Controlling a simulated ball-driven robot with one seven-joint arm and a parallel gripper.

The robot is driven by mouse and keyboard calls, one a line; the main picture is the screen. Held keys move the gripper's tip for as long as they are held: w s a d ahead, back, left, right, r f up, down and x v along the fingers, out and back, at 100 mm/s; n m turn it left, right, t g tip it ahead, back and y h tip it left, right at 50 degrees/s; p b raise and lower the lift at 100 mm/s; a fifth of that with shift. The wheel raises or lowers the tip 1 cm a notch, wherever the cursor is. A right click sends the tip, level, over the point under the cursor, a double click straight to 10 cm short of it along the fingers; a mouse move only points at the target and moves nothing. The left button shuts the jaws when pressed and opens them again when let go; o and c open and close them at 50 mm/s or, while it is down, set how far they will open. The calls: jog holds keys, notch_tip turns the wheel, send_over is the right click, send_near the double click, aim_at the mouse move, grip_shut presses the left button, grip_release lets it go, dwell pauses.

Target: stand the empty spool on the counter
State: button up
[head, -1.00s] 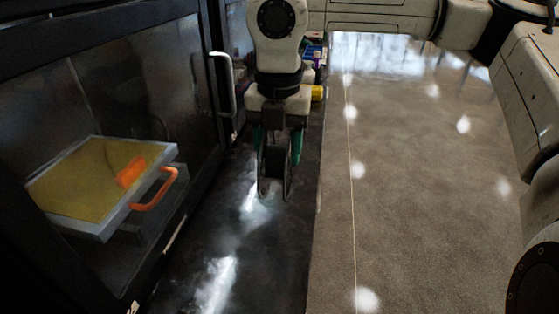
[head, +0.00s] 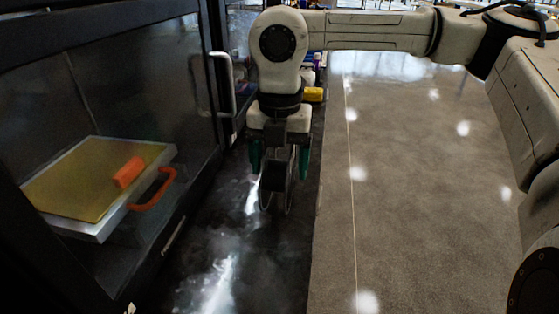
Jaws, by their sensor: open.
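The empty spool (head: 277,190) is dark, with two thin round flanges. It is upright on edge at the dark counter (head: 215,245), and its lower rim appears to meet the surface. My gripper (head: 279,172) points down over the spool, with one green finger on each side of it. The fingers are open, with a gap showing between each finger and the flanges. The top of the spool is partly hidden by the gripper.
A black glass-fronted cabinet lines the left, with an upright door handle (head: 222,85). Inside is a tray (head: 75,190) with an orange block (head: 128,172) and orange handle. A yellow item (head: 314,94) sits behind my gripper. The counter in front is clear; floor lies right.

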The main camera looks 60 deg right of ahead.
notch_tip(320, 180, up, 12)
jog(key=p, duration=0.2)
jog(key=shift+r+p, duration=0.15)
jog(key=shift+p, duration=0.2)
jog(key=shift+s, duration=0.1)
dwell(0.5)
